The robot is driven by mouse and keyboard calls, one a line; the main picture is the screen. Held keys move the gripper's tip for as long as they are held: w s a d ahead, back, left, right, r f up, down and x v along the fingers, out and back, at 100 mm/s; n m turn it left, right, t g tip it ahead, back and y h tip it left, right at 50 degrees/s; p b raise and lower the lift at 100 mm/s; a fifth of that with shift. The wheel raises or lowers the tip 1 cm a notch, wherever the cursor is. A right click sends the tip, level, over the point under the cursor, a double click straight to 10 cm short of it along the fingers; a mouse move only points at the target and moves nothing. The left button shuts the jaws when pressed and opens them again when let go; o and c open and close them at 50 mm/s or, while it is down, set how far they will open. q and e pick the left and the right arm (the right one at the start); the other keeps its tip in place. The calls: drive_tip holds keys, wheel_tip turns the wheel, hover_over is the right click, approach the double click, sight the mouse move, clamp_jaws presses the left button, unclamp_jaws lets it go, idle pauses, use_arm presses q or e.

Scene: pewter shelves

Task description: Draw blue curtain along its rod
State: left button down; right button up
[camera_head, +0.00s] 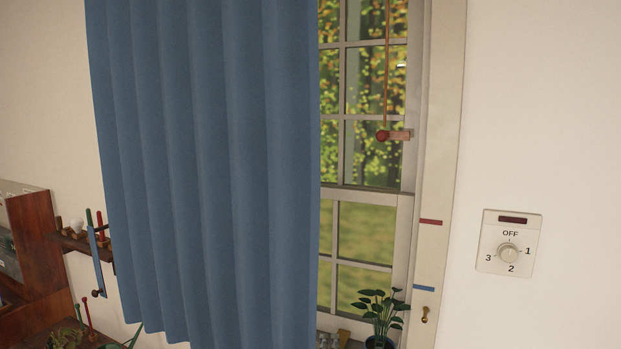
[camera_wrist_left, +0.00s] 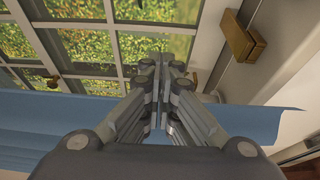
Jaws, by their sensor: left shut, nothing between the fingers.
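The blue curtain (camera_head: 210,170) hangs in long vertical folds in the head view. It covers the left and middle of the window, and the right part of the panes is bare. The rod is above the head view and does not show. In the left wrist view, the curtain (camera_wrist_left: 30,115) spans the lower part, behind my left gripper (camera_wrist_left: 162,62). The gripper's fingers are together and empty, with the tips in front of the window panes. I cannot tell whether the fingers touch the cloth. My right gripper is in neither view.
A red cord with a knob (camera_head: 382,135) hangs by the window frame (camera_head: 445,150). A potted plant (camera_head: 382,312) stands on the sill. A dial switch (camera_head: 509,252) is on the right wall. A small peg rack (camera_head: 78,242) is left of the curtain. A wooden block (camera_wrist_left: 243,40) shows in the left wrist view.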

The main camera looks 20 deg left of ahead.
sight(225, 310)
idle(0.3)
use_arm(q)
drive_tip(key=a, duration=0.5)
drive_tip(key=a+p, duration=0.1)
drive_tip(key=a, duration=0.4)
drive_tip(key=a+p, duration=0.1)
drive_tip(key=a, duration=0.5)
drive_tip(key=shift+w+a, duration=0.1)
drive_tip(key=shift+w, duration=0.15)
drive_tip(key=shift+a, duration=0.15)
drive_tip(key=a+b, duration=0.1)
drive_tip(key=a, duration=0.4)
drive_tip(key=a+b, duration=0.1)
drive_tip(key=a, duration=0.4)
drive_tip(key=a+b, duration=0.2)
drive_tip(key=a, duration=0.3)
drive_tip(key=shift+w+a+f, duration=0.1)
drive_tip(key=shift+w, duration=0.2)
drive_tip(key=shift+a, duration=0.2)
